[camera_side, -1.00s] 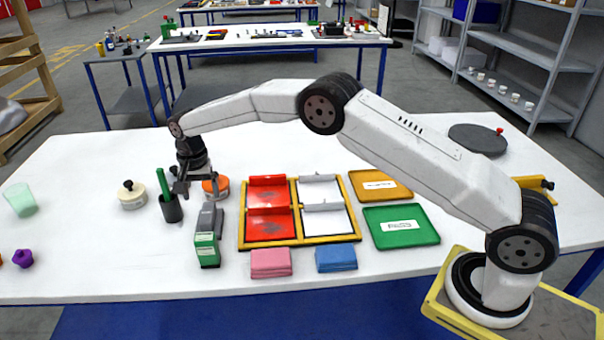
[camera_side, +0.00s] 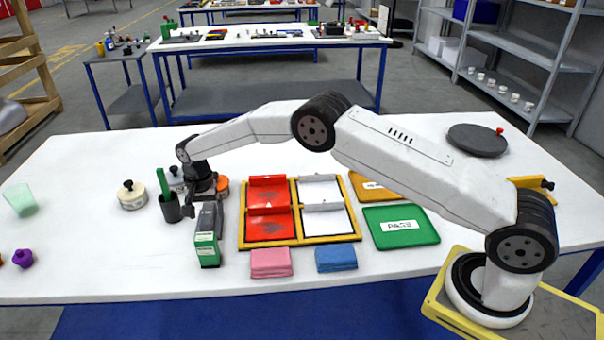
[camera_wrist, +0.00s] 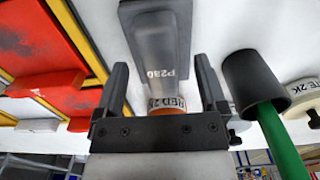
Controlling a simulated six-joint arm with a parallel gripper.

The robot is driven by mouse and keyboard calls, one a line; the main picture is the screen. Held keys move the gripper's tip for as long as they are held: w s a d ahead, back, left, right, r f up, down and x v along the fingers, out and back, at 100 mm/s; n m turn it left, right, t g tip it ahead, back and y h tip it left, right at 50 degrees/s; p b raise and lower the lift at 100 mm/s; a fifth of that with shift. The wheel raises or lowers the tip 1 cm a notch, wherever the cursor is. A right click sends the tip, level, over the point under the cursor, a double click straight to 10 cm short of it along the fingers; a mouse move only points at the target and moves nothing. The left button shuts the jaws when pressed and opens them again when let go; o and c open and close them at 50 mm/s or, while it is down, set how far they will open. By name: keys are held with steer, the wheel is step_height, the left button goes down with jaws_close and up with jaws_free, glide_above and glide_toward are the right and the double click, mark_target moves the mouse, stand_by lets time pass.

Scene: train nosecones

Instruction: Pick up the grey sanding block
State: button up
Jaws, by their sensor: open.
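In the wrist view the grey block (camera_wrist: 158,45) carries the marking P280. My gripper (camera_side: 203,204) is open and points down at the block's far end. In the wrist view my gripper (camera_wrist: 162,72) has one finger on each side of the block, with gaps showing. Whether the fingertips are above the block or level with its sides I cannot tell.
Close to the block's left stands a dark cup (camera_side: 171,209) with a green stick. An orange-rimmed tin (camera_side: 222,186) is behind, partly hidden. The yellow-framed panels (camera_side: 241,232) lie to the right, with pink (camera_side: 271,263) and blue cloths (camera_side: 336,258) in front.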

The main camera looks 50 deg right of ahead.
steer(key=shift+f, duration=0.75)
jaws_close()
